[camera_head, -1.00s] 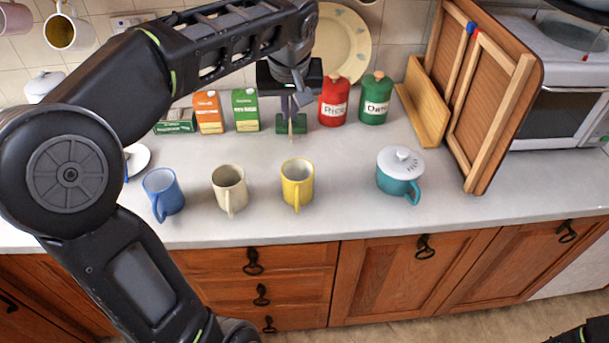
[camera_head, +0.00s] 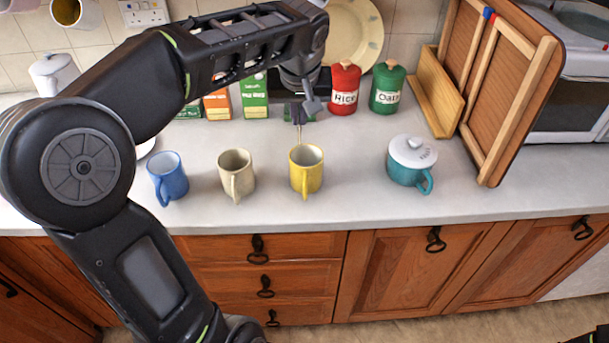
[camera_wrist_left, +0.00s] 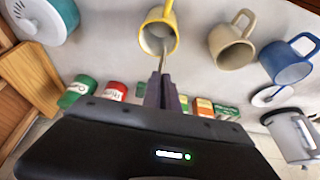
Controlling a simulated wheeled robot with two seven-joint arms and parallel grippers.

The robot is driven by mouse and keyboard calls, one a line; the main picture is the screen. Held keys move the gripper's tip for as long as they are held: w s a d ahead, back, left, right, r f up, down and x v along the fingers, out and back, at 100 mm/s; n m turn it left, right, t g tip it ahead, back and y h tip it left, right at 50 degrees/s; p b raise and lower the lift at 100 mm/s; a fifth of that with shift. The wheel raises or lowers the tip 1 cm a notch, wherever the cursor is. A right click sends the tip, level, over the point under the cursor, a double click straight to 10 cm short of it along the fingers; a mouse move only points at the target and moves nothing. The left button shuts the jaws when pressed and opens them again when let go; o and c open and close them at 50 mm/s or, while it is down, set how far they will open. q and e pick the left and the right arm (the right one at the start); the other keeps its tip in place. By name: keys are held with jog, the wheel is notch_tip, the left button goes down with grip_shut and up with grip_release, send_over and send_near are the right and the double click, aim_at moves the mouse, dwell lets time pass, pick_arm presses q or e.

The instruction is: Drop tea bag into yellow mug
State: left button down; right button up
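The yellow mug (camera_head: 306,178) stands upright on the grey counter, handle toward the front. It also shows in the left wrist view (camera_wrist_left: 152,27), its opening facing the gripper. My left gripper (camera_head: 298,114) is behind the mug's rim in the head view. Its fingers, also in the left wrist view (camera_wrist_left: 163,88), are close together on a thin pale piece, seemingly the tea bag (camera_wrist_left: 164,57). The tea bag shows as a narrow tan strip in the head view (camera_head: 299,134), its lower end near the far rim. I cannot tell whether it touches the mug.
A cream mug (camera_head: 238,180) and a blue mug (camera_head: 172,183) stand left of the yellow one. A teal lidded pot (camera_head: 408,174) is to the right. Red (camera_head: 344,92) and green (camera_head: 387,92) canisters and cartons (camera_head: 254,98) stand behind. The counter between the yellow mug and pot is clear.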

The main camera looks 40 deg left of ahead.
pick_arm(q)
jog(key=c, duration=1.6)
grip_release()
jog(key=shift+r, duration=0.1)
jog(key=v, duration=0.7)
jog(key=shift+s+r+b, duration=0.15)
jog(key=shift+r+b, duration=0.1)
jog(key=shift+b, duration=0.1)
